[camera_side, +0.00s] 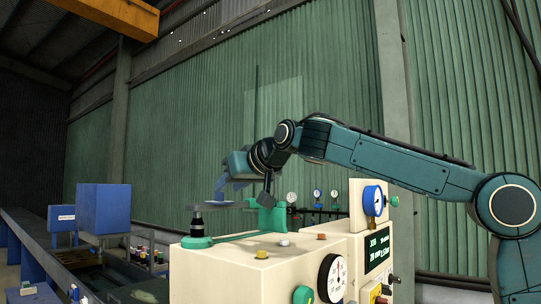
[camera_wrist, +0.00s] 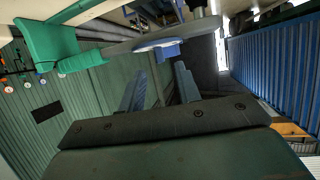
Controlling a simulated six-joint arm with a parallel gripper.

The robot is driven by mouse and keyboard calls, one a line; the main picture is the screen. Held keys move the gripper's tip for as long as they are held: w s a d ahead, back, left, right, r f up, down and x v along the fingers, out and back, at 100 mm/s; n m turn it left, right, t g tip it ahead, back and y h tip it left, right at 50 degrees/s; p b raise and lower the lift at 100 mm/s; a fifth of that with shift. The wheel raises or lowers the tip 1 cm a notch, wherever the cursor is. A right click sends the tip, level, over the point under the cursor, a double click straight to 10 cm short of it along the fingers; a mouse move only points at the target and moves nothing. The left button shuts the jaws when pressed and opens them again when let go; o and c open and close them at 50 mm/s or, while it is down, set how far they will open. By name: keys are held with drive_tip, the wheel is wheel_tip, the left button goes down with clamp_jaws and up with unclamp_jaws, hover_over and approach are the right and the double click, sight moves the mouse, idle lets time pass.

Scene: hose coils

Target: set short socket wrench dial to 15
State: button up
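A grey bar-shaped tool, which looks like the socket wrench (camera_side: 243,205), lies level above the cream machine, between a black post (camera_side: 197,224) and a green holder (camera_side: 268,216). It also shows at the top of the wrist view (camera_wrist: 110,47). A pale blue disc with a blue block (camera_wrist: 158,45) is on its middle; I cannot tell whether this is the dial, and no numbers are readable on it. My gripper (camera_side: 226,188) is just above the bar. In the wrist view its two blue fingers (camera_wrist: 161,88) are apart, with nothing between them.
The cream machine (camera_side: 218,276) carries a blue gauge (camera_side: 373,201), a white dial gauge (camera_side: 333,278), a lit display (camera_side: 379,246) and small knobs. Blue boxes (camera_side: 103,208) and a long bench stand at the left. The air left of my gripper is clear.

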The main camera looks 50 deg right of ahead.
sight(220, 197)
drive_tip(key=shift+x, duration=2.15)
clamp_jaws()
